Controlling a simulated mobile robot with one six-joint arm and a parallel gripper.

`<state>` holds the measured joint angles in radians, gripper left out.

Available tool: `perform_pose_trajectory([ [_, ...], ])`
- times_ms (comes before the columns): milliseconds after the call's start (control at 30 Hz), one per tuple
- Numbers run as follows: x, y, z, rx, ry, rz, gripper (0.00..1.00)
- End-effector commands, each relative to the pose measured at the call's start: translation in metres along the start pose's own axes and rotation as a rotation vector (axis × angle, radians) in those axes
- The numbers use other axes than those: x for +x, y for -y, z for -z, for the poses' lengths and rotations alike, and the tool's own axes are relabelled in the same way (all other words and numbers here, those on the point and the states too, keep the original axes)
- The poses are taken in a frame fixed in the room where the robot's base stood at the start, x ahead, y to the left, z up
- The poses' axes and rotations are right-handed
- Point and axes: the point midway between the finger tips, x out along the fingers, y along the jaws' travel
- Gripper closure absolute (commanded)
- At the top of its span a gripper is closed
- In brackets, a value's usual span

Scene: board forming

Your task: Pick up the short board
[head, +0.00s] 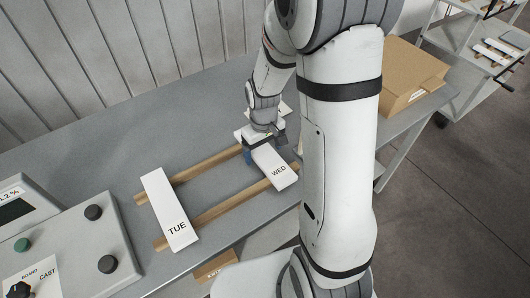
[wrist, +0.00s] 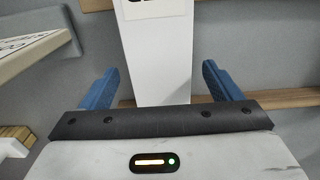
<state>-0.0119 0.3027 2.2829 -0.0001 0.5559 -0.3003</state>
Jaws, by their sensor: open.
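A white board marked WED (head: 283,174) lies across two wooden rails (head: 212,213), partly hidden by my arm. A white board marked TUE (head: 165,205) lies across the same rails to its left. I cannot tell from the lengths which is the short one. My gripper (head: 262,147) is over the far part of the WED board. In the wrist view my gripper (wrist: 160,88) has its blue fingers wide apart. A white board (wrist: 158,60) with dark lettering at the top edge lies between them, with a gap on each side.
A control box (head: 75,245) with knobs stands at the left of the grey table (head: 150,130). A cardboard box (head: 405,85) stands at the right. The wrist view shows a pale lettered object (wrist: 35,48) close to the left finger. A wall (head: 110,50) runs behind.

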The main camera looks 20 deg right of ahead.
Motion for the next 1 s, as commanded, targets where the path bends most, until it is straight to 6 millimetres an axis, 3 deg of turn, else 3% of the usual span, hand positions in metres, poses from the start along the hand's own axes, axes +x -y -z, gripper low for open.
perform_pose_trajectory([
  [167,-0.0002,0.0001,0.0001,0.0,0.0,0.0,0.17],
  [833,-0.0005,0.0006,0.0003,-0.001,0.0,0.0,0.72],
  [1000,-0.0009,0.0006,0.0005,-0.002,-0.001,0.0,0.72],
])
